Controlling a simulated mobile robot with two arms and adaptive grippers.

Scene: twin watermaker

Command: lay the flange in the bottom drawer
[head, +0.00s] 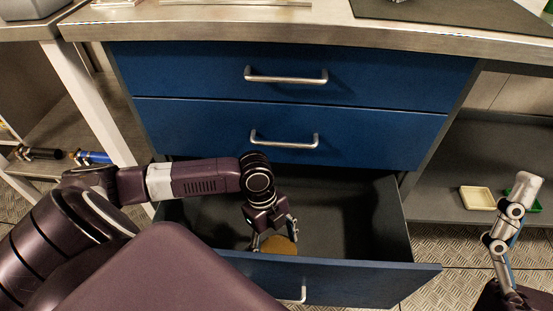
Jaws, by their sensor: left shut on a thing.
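The bottom drawer (345,278) is pulled out, and its dark inside shows. My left gripper (272,238) reaches down into the drawer, close behind its front panel. It is shut on the flange (280,246), a round, brass-yellow piece partly hidden by the fingers and the drawer front. I cannot tell whether the flange touches the drawer floor. My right gripper (511,215) is at the right edge, outside the drawer, seen from the side. I cannot tell whether it is open or shut.
Two blue drawers (290,75) above are shut, under a worktop (240,22). A cream tray (477,198) and a green tray (522,190) sit on the low shelf at right. The drawer's right half looks empty.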

